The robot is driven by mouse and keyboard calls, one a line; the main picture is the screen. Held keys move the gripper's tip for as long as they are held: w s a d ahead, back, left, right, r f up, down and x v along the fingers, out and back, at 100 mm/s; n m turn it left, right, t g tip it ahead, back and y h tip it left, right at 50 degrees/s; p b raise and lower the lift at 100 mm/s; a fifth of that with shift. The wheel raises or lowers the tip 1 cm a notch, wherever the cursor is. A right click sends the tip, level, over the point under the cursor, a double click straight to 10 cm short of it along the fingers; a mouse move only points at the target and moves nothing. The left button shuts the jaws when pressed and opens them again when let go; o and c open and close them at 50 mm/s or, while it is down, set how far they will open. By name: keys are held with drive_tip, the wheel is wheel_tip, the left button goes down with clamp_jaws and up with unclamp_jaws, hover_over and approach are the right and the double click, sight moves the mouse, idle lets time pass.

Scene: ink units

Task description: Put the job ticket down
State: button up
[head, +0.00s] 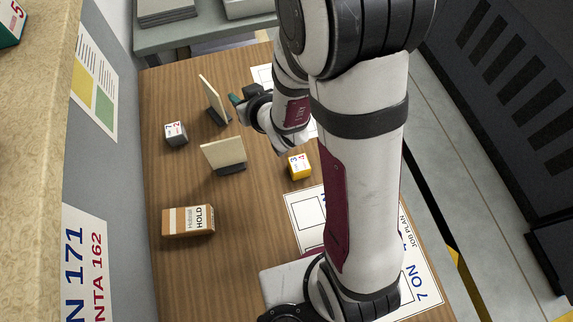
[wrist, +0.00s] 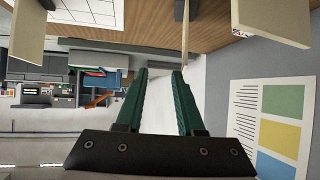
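In the head view, one cream card (head: 213,99) stands upright on a dark foot near my gripper, and a second cream card (head: 222,153) stands nearer the viewer. No print shows on them, so I cannot tell which is the job ticket. My gripper (head: 236,99) is just right of the farther card. In the wrist view, my green fingers (wrist: 162,75) are apart with nothing seen held between them. A thin cream card, edge-on (wrist: 185,38), lies just beyond the right fingertip; I cannot tell if they touch. Other cream cards show at left (wrist: 27,28) and right (wrist: 270,18).
The wooden table (head: 240,270) also holds a grey cube (head: 176,133), a yellow cube (head: 299,166), a brown HOLD box (head: 188,220) and printed sheets (head: 308,215). A grey wall (head: 130,180) bounds the left. My arm hides part of the table's right side.

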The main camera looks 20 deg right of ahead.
drive_tip(key=s+d+r+m+g+h, duration=0.3)
drive_tip(key=s+d+m+g, duration=0.15)
drive_tip(key=s, duration=0.35)
drive_tip(key=s+r+m+g+y, duration=0.1)
drive_tip(key=s+r+g, duration=0.1)
drive_tip(key=s, duration=0.8)
drive_tip(key=s+a+r+m+g+y, duration=0.1)
drive_tip(key=s+r+m+g, duration=0.1)
drive_tip(key=s, duration=0.8)
drive_tip(key=shift+s+a+r+g, duration=0.2)
drive_tip(key=shift+s+r+g, duration=0.2)
drive_tip(key=shift+r+g, duration=0.6)
drive_tip(key=shift+o, duration=0.4)
drive_tip(key=shift+w+f+m+g, duration=0.1)
drive_tip(key=shift+f+m+g, duration=0.15)
drive_tip(key=shift+f, duration=0.05)
